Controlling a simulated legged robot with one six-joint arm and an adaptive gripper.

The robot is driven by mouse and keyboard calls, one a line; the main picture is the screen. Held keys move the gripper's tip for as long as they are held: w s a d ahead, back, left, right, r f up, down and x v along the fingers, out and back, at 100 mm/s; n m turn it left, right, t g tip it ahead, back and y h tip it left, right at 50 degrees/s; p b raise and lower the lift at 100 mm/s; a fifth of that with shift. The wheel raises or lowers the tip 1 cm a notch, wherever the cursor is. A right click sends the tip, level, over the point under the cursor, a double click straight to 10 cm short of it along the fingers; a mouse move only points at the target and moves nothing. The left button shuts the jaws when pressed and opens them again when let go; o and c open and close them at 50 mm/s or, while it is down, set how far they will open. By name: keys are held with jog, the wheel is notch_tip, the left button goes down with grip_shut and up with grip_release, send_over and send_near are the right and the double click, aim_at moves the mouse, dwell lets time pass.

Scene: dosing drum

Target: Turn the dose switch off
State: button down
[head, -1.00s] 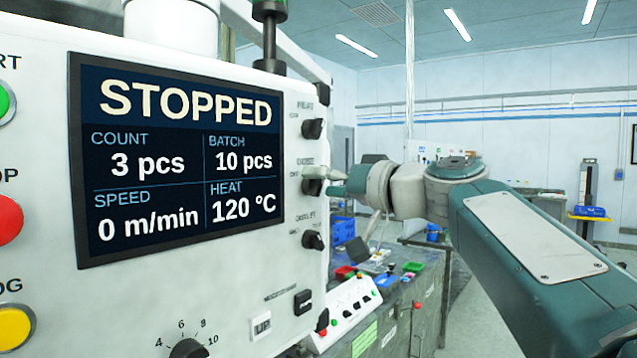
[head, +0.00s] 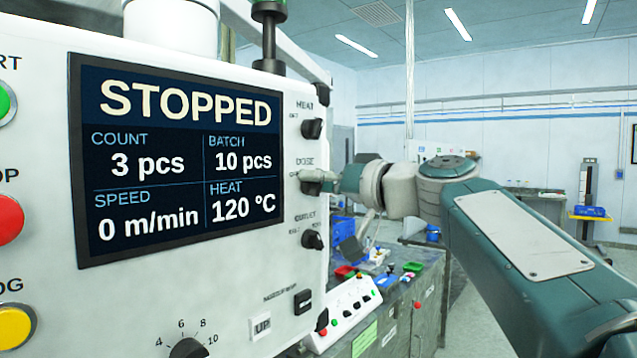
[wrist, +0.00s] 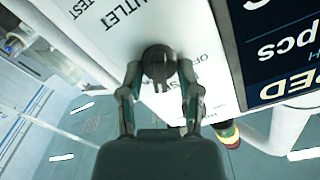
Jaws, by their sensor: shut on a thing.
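The dose switch is a black rotary knob (wrist: 160,64) on the white panel, and in the wrist view it sits between my two fingertips. My gripper (wrist: 160,78) is shut on it, with one finger on each side. In the head view my gripper (head: 318,181) reaches the panel from the right, at the DOSE label, and covers most of the knob. A small pale mark shows on the knob in the wrist view. I cannot tell for sure which setting it points to.
The heat switch (head: 312,129) is just above and the outlet switch (head: 312,239) just below on the same panel. The screen (head: 180,160) to the left reads STOPPED. A workbench (head: 400,300) with trays stands behind, below my arm.

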jog(key=n, duration=0.6)
jog(key=shift+a, duration=0.1)
jog(key=n, duration=0.5)
jog(key=shift+s+a+f, duration=0.1)
jog(key=shift+s, duration=0.1)
jog(key=shift+n, duration=0.4)
jog(key=shift+c, duration=1.5)
grip_release()
jog(key=shift+a, duration=0.1)
jog(key=v, duration=1.2)
